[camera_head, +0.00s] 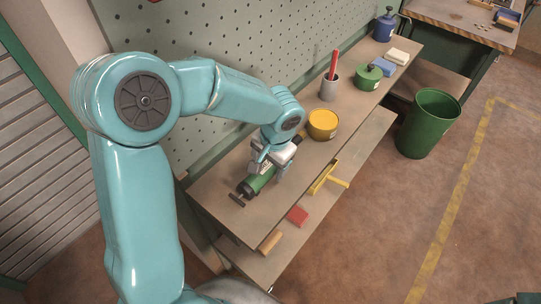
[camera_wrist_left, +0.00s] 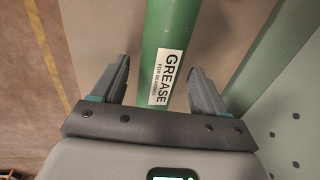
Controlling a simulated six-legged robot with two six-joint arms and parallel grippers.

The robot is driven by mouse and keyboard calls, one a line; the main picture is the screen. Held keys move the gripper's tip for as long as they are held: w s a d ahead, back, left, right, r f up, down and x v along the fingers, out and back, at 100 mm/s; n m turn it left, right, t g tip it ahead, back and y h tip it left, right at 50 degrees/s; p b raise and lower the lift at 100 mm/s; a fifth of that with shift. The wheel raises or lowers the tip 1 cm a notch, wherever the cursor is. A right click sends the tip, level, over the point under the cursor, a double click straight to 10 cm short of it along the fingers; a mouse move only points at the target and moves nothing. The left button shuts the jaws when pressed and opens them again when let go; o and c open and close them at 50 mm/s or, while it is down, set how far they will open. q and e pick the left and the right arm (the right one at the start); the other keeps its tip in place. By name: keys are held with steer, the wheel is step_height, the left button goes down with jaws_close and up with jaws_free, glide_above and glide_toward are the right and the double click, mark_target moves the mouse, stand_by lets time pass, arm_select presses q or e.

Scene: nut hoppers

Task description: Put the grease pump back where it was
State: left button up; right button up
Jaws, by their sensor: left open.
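The grease pump (camera_head: 258,181) is a green cylinder with a dark T-shaped handle, lying on the upper shelf near its closer end. In the left wrist view the green pump (camera_wrist_left: 170,50) carries a white label reading "GREASE". My left gripper (camera_head: 272,163) is over the pump. In the left wrist view the fingers of the left gripper (camera_wrist_left: 158,85) stand open, one on each side of the green body, with a gap on both sides. Part of the pump is hidden by the gripper in the head view. My right gripper is not in view.
On the upper shelf (camera_head: 225,205) stand a yellow tin (camera_head: 322,124), a grey cup with a red stick (camera_head: 329,88) and a green can (camera_head: 368,78). A lower shelf holds a red block (camera_head: 297,215) and a yellow tool (camera_head: 324,178). A green bin (camera_head: 428,125) stands on the floor.

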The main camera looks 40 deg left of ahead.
mark_target(274, 172)
arm_select(q)
step_height(274, 172, up, 12)
steer(key=d, duration=0.1)
steer(key=shift+s+d+f, duration=0.15)
steer(key=shift+d+f, duration=0.1)
steer(key=shift+d, duration=0.15)
stand_by(0.3)
